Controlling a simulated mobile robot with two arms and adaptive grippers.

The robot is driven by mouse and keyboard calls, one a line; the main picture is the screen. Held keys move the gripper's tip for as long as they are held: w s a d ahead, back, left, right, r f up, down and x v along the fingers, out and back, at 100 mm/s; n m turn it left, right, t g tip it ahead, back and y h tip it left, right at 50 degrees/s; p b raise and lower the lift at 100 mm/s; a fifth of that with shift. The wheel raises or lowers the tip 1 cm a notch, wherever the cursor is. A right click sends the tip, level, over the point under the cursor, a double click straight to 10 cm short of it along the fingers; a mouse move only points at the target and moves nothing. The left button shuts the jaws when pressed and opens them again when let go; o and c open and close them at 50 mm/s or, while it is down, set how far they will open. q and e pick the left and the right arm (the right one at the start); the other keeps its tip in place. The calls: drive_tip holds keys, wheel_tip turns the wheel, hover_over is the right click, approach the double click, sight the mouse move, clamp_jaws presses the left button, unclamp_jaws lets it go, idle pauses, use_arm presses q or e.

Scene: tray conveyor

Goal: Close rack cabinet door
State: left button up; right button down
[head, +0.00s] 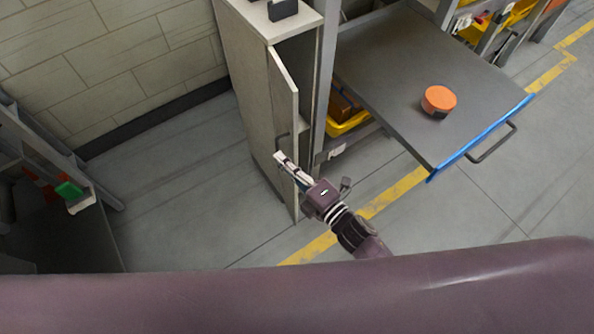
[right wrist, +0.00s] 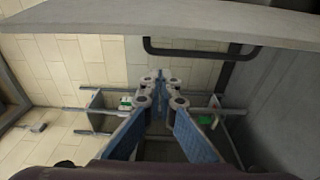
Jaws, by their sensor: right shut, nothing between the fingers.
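The rack cabinet (head: 252,120) is a tall, narrow, pale cabinet left of the middle in the head view. Its door (head: 286,95) stands ajar, with a dark gap between it and the frame on the right. A dark bar handle (head: 281,143) sits low on the door; in the right wrist view the handle (right wrist: 200,51) shows beyond the fingertips, below the pale panel (right wrist: 190,17). My right gripper (head: 281,159) is shut and empty close to the door and handle; whether it touches the door I cannot tell. My left gripper is not in view.
A grey pull-out shelf (head: 385,75) with a blue front edge and handle juts out at the right, with an orange round object (head: 438,100) on it. A yellow bin (head: 348,124) sits below. Floor is free left of the cabinet.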

sight(295, 153)
drive_tip(key=w+d+p, duration=0.1)
drive_tip(key=w+d, duration=0.1)
drive_tip(key=d, duration=0.1)
drive_tip(key=shift+w, duration=0.2)
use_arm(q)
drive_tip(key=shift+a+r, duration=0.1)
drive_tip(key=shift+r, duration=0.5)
